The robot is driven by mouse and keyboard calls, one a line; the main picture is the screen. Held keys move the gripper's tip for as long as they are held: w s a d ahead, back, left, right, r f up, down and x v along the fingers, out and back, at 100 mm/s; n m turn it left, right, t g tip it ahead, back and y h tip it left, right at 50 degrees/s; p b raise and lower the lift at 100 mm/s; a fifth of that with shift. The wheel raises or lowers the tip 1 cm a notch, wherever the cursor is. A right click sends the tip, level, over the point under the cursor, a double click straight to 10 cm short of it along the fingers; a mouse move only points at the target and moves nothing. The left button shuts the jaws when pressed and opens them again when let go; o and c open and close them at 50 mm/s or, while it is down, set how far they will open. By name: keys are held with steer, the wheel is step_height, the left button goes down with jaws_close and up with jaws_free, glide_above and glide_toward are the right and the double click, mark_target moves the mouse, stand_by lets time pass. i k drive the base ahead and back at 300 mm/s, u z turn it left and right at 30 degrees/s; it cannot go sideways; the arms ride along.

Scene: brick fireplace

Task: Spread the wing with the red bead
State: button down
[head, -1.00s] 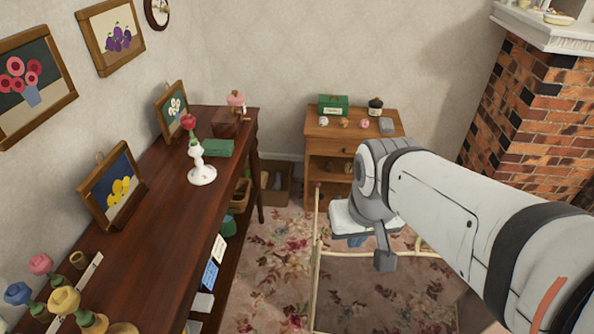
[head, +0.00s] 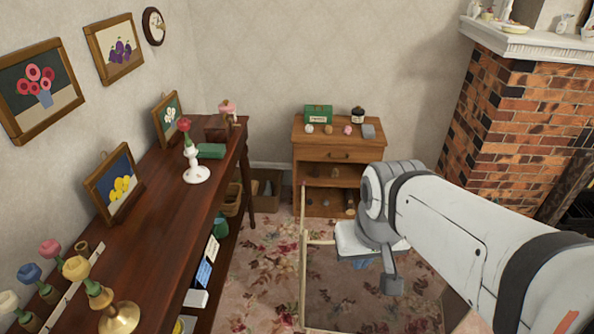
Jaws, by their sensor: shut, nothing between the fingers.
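A low folding screen with pale wooden rails and a dark see-through panel (head: 335,285) stands on the carpet at the lower middle of the head view. A pale upright post (head: 303,225) rises at its left corner, with a tiny darker, possibly reddish tip. I cannot make out a distinct red bead. A pale rail also shows at the right of the panel, partly behind my arm. My white and grey arm comes in from the right and hangs bent over the screen. My gripper's fingers do not show, and contact with the screen cannot be told.
A long dark wooden table (head: 165,215) with flowers, frames and a candlestick runs along the left. A small wooden cabinet (head: 340,155) stands at the back. The brick fireplace (head: 510,125) is at the right. Patterned carpet (head: 265,265) lies open between table and screen.

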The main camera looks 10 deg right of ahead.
mark_target(303, 183)
steer(key=i, duration=0.9)
steer(key=u, duration=0.05)
